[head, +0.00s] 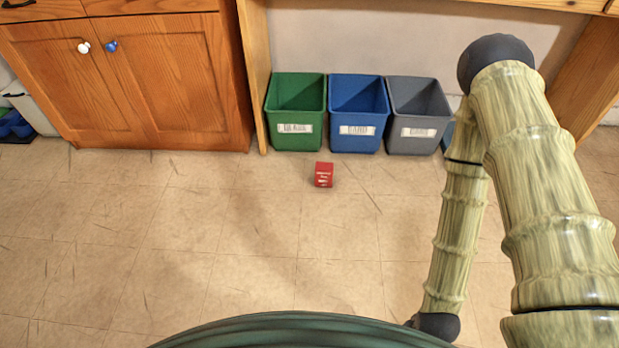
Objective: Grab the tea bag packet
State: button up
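The tea bag packet (324,175) appears to be the small red box with white lettering on the tiled floor. It stands alone in front of the green and blue bins, a little apart from them. The lettering is too small to read. My arm is bent at the right side of the head view, with its lower links reaching down toward the bottom edge. No gripper fingers can be made out in this view. Nothing covers the packet.
A green bin (297,129), a blue bin (358,130) and a grey bin (418,130) stand in a row under a wooden counter. A wooden cabinet (165,85) is at the left. The floor (200,230) around the packet is clear.

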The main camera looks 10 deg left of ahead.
aim_at(324, 172)
jog(key=u, duration=1.15)
jog(key=i, duration=1.25)
jog(key=z, duration=1.1)
